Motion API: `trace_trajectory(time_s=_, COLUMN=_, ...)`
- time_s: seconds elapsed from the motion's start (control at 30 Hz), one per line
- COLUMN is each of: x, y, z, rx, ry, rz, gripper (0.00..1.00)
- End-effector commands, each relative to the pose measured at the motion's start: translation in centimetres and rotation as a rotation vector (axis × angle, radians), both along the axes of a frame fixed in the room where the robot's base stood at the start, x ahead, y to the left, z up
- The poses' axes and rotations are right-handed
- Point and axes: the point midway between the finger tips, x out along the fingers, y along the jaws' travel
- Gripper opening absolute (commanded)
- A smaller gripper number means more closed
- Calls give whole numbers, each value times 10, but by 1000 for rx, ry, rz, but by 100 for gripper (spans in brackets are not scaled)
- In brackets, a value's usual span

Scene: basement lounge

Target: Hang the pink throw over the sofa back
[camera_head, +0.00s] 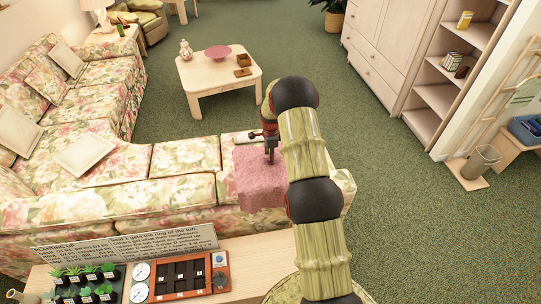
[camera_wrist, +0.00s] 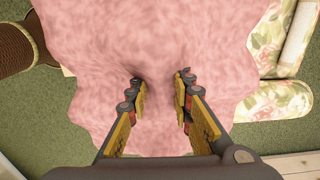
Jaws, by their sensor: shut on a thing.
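The pink throw (camera_head: 258,178) lies at the right end of the floral sofa (camera_head: 185,160), draped over the top of its back and hanging down the near side. In the wrist view the pink throw (camera_wrist: 120,50) fills most of the picture, with floral upholstery at its right edge. My gripper (camera_head: 270,155) is at the throw's upper part, pointing down. In the wrist view my gripper (camera_wrist: 160,95) has its fingers on either side of a pinched fold and is shut on the throw. My arm hides the throw's right side in the head view.
A console table (camera_head: 250,255) stands behind the sofa, holding a sign (camera_head: 125,248), seedling pots (camera_head: 85,280) and an orange-framed panel (camera_head: 190,275). A coffee table (camera_head: 222,90) with a pink bowl (camera_head: 218,52) stands beyond the sofa.

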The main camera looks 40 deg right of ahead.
Motion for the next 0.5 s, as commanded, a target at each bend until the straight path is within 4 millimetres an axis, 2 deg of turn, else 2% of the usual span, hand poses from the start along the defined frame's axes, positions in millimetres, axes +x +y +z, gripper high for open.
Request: trace_trajectory(time_s=0.5, x=1, y=0, z=-67, rx=-1, ry=-2, rz=0, gripper=0)
